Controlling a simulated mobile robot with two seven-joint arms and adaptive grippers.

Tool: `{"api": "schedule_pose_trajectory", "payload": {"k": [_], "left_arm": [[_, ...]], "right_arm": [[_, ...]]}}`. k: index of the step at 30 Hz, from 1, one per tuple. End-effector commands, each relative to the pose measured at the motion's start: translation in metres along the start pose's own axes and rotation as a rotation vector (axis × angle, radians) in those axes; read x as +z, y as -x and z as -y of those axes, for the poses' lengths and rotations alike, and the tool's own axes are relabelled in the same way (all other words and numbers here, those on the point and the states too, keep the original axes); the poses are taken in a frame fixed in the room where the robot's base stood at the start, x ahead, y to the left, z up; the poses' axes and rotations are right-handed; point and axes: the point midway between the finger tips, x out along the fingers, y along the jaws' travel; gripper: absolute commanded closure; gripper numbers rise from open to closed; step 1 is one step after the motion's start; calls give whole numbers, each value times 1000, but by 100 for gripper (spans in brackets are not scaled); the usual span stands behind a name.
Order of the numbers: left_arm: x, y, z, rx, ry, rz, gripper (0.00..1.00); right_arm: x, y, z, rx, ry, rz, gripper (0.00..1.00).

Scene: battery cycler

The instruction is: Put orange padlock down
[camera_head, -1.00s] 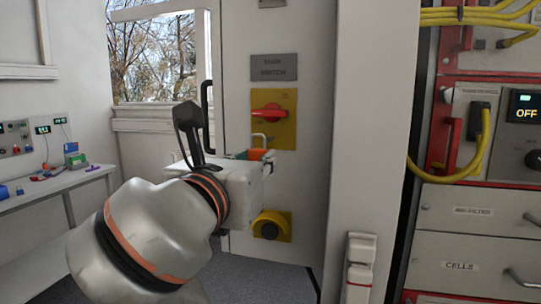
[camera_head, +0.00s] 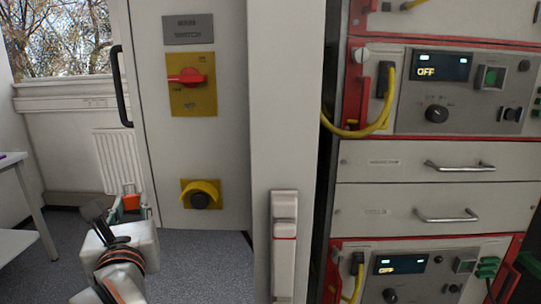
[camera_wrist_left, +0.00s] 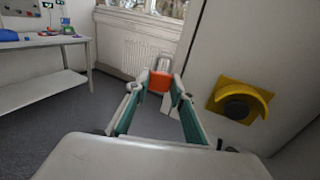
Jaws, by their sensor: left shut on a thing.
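The orange padlock (camera_wrist_left: 159,81) with its pale shackle is held between the fingertips of my left gripper (camera_wrist_left: 160,88) in the left wrist view. In the head view my left gripper (camera_head: 128,206) is at the lower left, in front of the grey cabinet, and the orange padlock (camera_head: 132,202) shows at its tips. The padlock is in the air, with floor and the radiator behind it. My right gripper is not in either view.
The cabinet door has a red switch on a yellow plate (camera_head: 191,84) and a yellow-shrouded knob (camera_head: 200,195). A white bench (camera_wrist_left: 45,88) stands at the left. The rack (camera_head: 430,170) with drawers and yellow cables is at the right. Open floor lies below my left gripper.

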Motion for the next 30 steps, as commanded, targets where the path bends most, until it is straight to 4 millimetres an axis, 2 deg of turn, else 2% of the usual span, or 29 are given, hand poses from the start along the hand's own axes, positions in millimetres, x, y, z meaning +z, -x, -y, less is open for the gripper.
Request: {"api": "schedule_pose_trajectory", "payload": {"k": [1, 7, 15, 18, 22, 26, 27, 28, 30], "left_arm": [[-21, -1, -8, 13, -11, -8, 92], [-85, 8, -21, -30, -12, -6, 92], [-170, 47, -15, -227, -14, -9, 92], [-194, 64, -10, -299, -10, -7, 92], [-214, 79, -7, -361, -4, -4, 92], [-222, 87, -5, -389, 3, -2, 92], [-223, 88, -5, -393, 3, -1, 92], [-224, 88, -5, -395, 3, -1, 92], [-224, 88, -5, -398, 3, 1, 92]], "right_arm": [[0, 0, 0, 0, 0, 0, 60], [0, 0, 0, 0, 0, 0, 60], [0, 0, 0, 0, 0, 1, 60], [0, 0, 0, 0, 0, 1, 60], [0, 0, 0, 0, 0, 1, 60], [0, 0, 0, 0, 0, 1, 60], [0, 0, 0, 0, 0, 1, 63], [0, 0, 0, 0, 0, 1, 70], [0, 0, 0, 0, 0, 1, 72]]}}
